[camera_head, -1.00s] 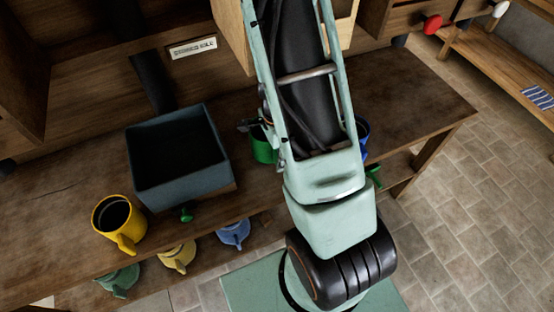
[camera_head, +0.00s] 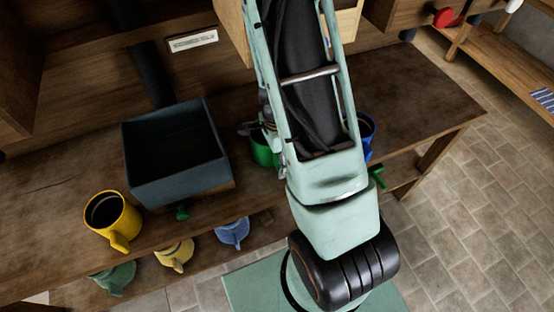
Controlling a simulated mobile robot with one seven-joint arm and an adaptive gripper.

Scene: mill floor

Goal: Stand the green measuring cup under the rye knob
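A green measuring cup (camera_head: 263,152) stands on the wooden bench, mostly hidden behind my arm. A small part of my gripper (camera_head: 248,128) shows beside its rim at the left edge of my arm. The fingertips are hidden, so I cannot tell whether they are open or shut, or touching the cup. A green knob (camera_head: 182,213) sits low on the front of the dark bin, and another green knob (camera_head: 378,177) shows at the bench's front edge right of my arm. A sign (camera_head: 193,40) hangs on the back panel, its text unreadable. I cannot tell which knob is the rye one.
A dark open bin (camera_head: 150,192) stands on the bench (camera_head: 60,195). A yellow cup (camera_head: 122,222) is left of it, and a blue cup (camera_head: 366,140) is partly behind my arm. Several jugs (camera_head: 172,256) sit on the lower shelf. The bench's right end is clear.

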